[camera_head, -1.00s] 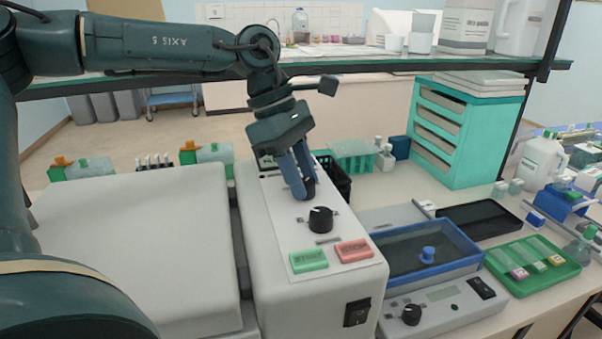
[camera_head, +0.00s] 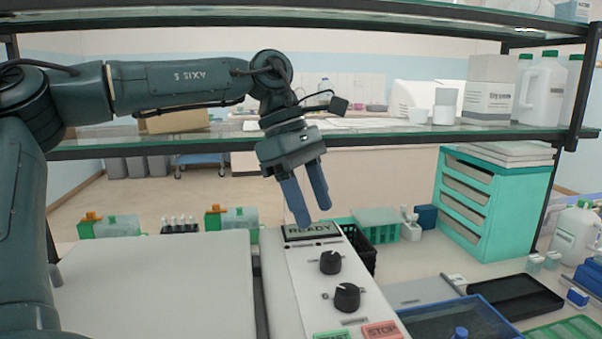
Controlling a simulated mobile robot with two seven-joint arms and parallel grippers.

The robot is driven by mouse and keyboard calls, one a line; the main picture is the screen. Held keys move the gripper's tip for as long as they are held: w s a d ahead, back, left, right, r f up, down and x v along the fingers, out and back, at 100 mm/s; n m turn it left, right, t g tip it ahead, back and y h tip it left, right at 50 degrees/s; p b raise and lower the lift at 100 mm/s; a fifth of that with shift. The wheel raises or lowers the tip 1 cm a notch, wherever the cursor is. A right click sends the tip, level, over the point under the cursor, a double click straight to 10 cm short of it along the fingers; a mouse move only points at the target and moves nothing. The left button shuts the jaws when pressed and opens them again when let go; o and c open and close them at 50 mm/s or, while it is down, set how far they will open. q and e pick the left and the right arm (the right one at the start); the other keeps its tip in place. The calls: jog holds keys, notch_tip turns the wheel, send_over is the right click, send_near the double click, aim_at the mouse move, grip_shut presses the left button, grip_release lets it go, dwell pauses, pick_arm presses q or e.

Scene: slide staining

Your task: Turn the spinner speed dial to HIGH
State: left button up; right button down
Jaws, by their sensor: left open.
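The spinner (camera_head: 295,275) is a pale box with a sloped control panel at the lower middle. Its panel carries two black dials, an upper dial (camera_head: 330,262) and a lower dial (camera_head: 347,297). Their labels are too small to read, so I cannot tell which is the speed dial or its setting. A display (camera_head: 311,230) at the panel's top reads READY. My left gripper (camera_head: 313,214) has two blue fingers, spread and empty, pointing down above the display. It is apart from both dials. My right gripper is not in view.
Green START (camera_head: 332,336) and red STOP (camera_head: 382,330) buttons sit at the panel's lower end. A glass shelf (camera_head: 390,137) crosses behind my left arm. A black basket (camera_head: 362,252) stands right behind the panel. A blue tray (camera_head: 460,318) lies to the right.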

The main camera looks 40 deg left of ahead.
pick_arm(q)
jog(key=shift+v, duration=2.65)
